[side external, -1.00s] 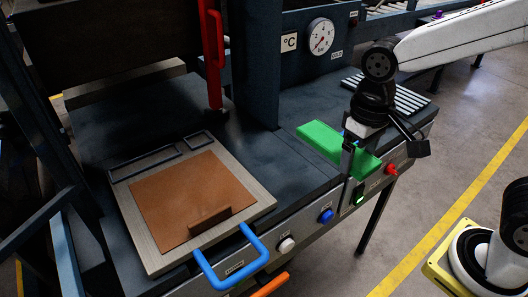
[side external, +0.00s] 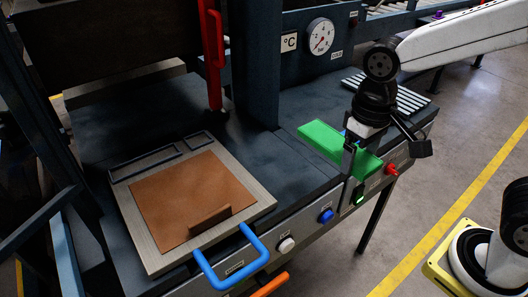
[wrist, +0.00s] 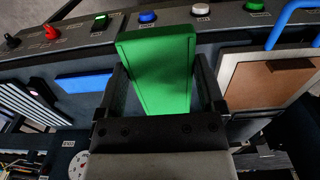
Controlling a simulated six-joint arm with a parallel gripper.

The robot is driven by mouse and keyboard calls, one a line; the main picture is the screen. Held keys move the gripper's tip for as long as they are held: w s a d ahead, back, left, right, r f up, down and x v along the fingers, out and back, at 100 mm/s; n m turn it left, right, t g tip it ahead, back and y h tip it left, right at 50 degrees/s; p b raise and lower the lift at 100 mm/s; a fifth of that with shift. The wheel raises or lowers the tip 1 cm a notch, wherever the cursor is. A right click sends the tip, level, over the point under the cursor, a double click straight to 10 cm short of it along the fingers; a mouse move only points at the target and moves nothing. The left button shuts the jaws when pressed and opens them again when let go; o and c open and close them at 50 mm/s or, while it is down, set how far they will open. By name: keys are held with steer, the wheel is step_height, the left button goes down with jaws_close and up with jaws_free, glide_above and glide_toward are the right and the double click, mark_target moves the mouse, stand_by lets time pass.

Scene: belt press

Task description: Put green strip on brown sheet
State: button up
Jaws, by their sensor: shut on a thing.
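The green strip (side external: 322,140) is held by my gripper (side external: 356,160) at the right part of the press table. In the wrist view the green strip (wrist: 160,70) lies between the two dark fingers of my gripper (wrist: 161,95), which are shut on it. Whether the strip touches the table cannot be told. The brown sheet (side external: 170,195) lies flat in a pale framed tray (side external: 150,245) at the left, with a small brown upright tab (side external: 210,219) near its front edge. The sheet (wrist: 258,88) also shows at the right of the wrist view.
A blue handle (side external: 235,272) sticks out from the tray's front. Front-panel buttons include a blue one (side external: 326,215). A striped rack (side external: 400,95) lies behind my gripper. Dark tabletop between strip and tray is clear.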

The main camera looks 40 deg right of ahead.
steer(key=shift+w+a+r, duration=0.15)
steer(key=shift+w+a, duration=0.2)
steer(key=shift+a, duration=0.15)
steer(key=w+a+r, duration=0.1)
steer(key=w+a, duration=0.1)
steer(key=a, duration=0.6)
steer(key=w+a+r, duration=0.1)
steer(key=w+a, duration=0.1)
steer(key=a, duration=0.7)
steer(key=shift+w+r, duration=0.4)
steer(key=shift+a, duration=0.1)
glide_above(200, 205)
steer(key=f, duration=0.8)
steer(key=shift+s+f, duration=0.25)
steer(key=shift+s, duration=0.1)
steer(key=shift+w+f, duration=0.35)
steer(key=shift+f, duration=0.05)
